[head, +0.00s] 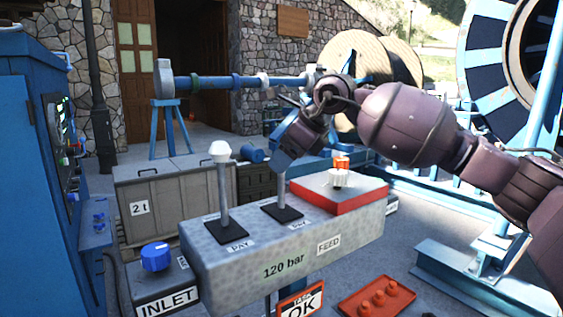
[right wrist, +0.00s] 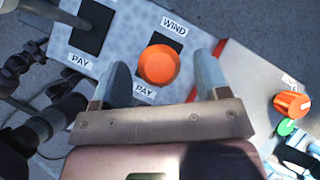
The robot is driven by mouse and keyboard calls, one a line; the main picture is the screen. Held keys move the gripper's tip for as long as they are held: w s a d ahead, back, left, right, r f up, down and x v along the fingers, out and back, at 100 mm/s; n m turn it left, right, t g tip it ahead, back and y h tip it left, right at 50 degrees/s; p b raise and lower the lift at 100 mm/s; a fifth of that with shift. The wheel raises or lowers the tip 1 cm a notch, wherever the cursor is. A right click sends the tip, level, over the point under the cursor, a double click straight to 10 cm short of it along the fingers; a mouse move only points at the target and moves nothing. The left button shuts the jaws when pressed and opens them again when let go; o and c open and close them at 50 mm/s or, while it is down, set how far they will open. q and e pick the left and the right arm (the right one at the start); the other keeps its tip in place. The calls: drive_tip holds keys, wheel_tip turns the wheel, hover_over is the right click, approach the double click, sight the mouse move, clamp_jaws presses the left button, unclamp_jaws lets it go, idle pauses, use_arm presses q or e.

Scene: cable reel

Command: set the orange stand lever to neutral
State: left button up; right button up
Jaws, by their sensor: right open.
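The orange stand lever rises from a black slot plate (head: 281,212) on the grey valve block (head: 290,250). In the right wrist view its round orange knob (right wrist: 159,65) shows between the WIND and PAY labels. In the head view the knob is hidden behind my right gripper (head: 287,158). My right gripper, also in the right wrist view (right wrist: 160,75), is open, with one finger on each side of the knob and a gap on both sides. I cannot tell the lever's exact tilt. My left gripper is not in view.
A white-knobbed lever (head: 221,160) stands on the block's left. A red-sided box (head: 345,200) with small knobs sits on the right. A blue INLET knob (head: 156,256) is at front left. A red tray (head: 376,303) lies below.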

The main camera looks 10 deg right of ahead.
drive_tip(key=v, duration=0.9)
drive_tip(key=shift+f, duration=0.1)
